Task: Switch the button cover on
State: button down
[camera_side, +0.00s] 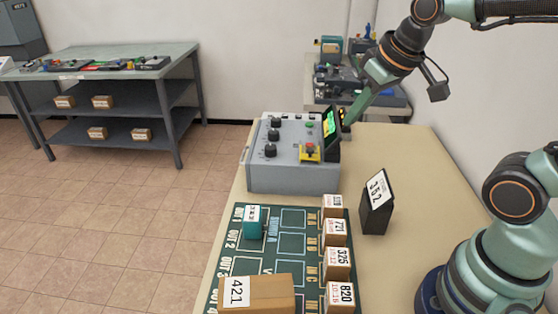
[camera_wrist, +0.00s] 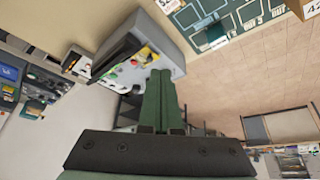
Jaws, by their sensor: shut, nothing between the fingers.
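A grey control box (camera_side: 290,177) stands on the beige table. On its top, near the right front corner, is a yellow button cover or housing (camera_side: 310,157) with a red button (camera_side: 309,147); the cover's exact position is too small to tell. In the wrist view the yellow part (camera_wrist: 146,54) shows on the box (camera_wrist: 165,40), just beyond the fingertips. My gripper (camera_side: 348,121) is shut and empty, behind the box's raised screen on its right side. In the wrist view its green fingers (camera_wrist: 159,74) lie together. I cannot tell whether they touch the box.
A lit screen (camera_side: 329,123) rises at the box's right edge, and black knobs (camera_side: 270,150) sit at its left. A black block labelled 352 (camera_side: 376,204) and a green mat (camera_side: 263,264) with several cartons lie in front.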

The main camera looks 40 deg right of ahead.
jog(key=w+d, duration=0.1)
jog(key=w, duration=0.6)
jog(key=g, duration=0.1)
send_over(301, 151)
notch_tip(301, 151, down, 3)
jog(key=x, duration=0.6)
jog(key=s+x, duration=0.1)
jog(key=x, duration=0.2)
jog(key=shift+f, duration=0.4)
jog(key=shift+s, duration=0.65)
jog(key=shift+s+f, duration=0.15)
jog(key=shift+s, duration=0.55)
jog(key=shift+s+f, duration=0.15)
jog(key=shift+s, duration=0.55)
